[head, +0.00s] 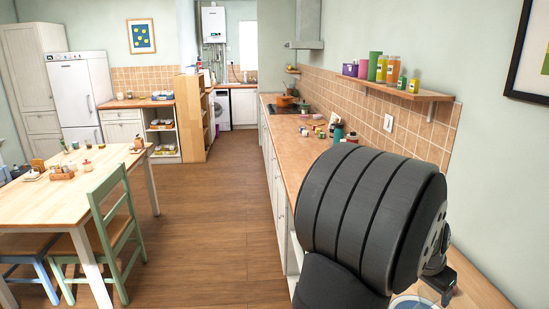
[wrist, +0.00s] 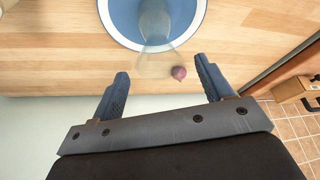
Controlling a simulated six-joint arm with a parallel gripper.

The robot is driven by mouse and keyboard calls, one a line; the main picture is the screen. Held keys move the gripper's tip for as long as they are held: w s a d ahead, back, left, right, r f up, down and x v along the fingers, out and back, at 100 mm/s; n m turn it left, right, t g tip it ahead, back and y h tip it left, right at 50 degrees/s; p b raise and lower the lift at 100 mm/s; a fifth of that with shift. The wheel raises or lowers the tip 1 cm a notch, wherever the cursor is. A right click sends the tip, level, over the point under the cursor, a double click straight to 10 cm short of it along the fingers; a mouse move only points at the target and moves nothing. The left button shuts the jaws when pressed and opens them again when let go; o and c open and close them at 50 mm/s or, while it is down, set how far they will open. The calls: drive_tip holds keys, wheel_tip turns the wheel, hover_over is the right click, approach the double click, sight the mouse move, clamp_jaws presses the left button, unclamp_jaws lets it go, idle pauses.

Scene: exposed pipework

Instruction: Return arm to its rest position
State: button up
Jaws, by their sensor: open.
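My arm (head: 370,215) fills the lower right of the head view, its thick black links over the right end of the counter. My gripper (wrist: 161,68) shows in the wrist view with its two blue-grey fingers spread apart and nothing held between them. Beyond the fingertips, a small dark red round item (wrist: 179,73) lies on the wooden worktop (wrist: 50,65). A blue dish with a white rim (wrist: 199,25) is at the top, with a clear, glass-like object (wrist: 155,25) overlapping it. In the head view the arm hides most of the worktop there.
The long counter (head: 300,165) runs away along the right wall, with small items and an orange pot (head: 285,101) on it. A wall shelf (head: 400,90) holds jars and canisters. A dining table (head: 60,200) and green chair (head: 110,235) stand left. The floor between is clear.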

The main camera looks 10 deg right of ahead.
sight(429, 296)
drive_tip(key=x, duration=0.4)
drive_tip(key=shift+d+f, duration=0.1)
drive_tip(key=shift+f, duration=0.3)
drive_tip(key=shift+d, duration=0.1)
drive_tip(key=shift+r, duration=1.35)
